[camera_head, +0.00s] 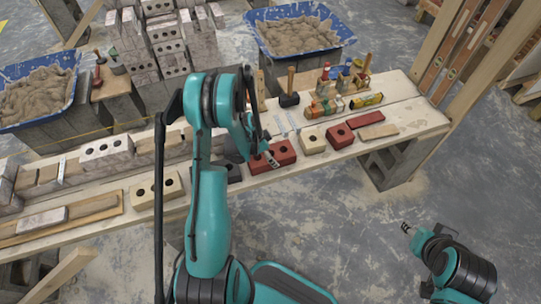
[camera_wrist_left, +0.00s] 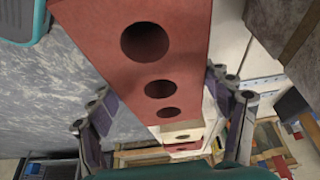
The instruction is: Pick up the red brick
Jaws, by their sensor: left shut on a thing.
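The red brick (camera_head: 287,152) with round holes is at the front edge of the plank table, near the middle of the head view. My left gripper (camera_head: 269,158) is at its left part, shut on it. In the left wrist view the red brick (camera_wrist_left: 185,60) shows large, three holes in its face, between the two fingers of my left gripper (camera_wrist_left: 165,122). I cannot tell whether the brick touches the plank. My right gripper (camera_head: 407,229) is low at the right, away from the table; its finger opening is too small to tell.
A cream brick (camera_head: 313,140), a shorter red brick (camera_head: 340,135) and a flat red piece (camera_head: 366,119) lie to the right. A cream brick (camera_head: 157,190) lies left. A mallet (camera_head: 289,97) and bottles stand behind. Blue mortar tubs (camera_head: 335,46) are at the back.

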